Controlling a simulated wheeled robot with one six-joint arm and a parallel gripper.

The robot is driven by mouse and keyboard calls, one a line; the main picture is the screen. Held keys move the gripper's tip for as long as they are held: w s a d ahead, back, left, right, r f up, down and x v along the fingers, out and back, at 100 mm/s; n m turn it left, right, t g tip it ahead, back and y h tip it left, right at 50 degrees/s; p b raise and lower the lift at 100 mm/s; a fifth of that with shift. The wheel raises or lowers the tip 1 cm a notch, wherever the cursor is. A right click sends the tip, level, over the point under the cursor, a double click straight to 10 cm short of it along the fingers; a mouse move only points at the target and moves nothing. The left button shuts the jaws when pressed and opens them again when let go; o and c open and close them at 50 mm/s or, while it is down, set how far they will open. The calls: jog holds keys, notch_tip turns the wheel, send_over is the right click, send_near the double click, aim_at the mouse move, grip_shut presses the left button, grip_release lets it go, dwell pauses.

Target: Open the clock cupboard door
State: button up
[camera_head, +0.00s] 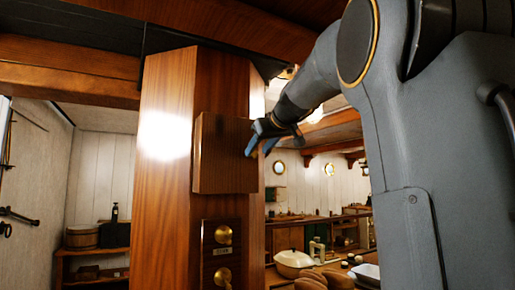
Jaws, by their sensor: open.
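The clock cupboard looks to be the small dark wooden box (224,155) on the varnished wooden column in the middle of the head view. Its front face is plain wood, and I cannot see a handle or a clock face. The face looks closed. My gripper (259,147) is at the right edge of the box, with blue fingers pointing down and left. It is open, and nothing shows between the fingers. I cannot tell whether a finger touches the box edge. The box's right side is partly hidden by my gripper.
Below the box is a panel (210,236) with brass knobs. A white lidded pot (293,262) and loaves (322,280) stand at lower right. A shelf with a wooden tub (82,237) is at left. Ceiling beams run overhead.

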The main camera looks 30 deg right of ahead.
jog(key=shift+x, duration=1)
grip_shut()
jog(key=shift+s, duration=0.1)
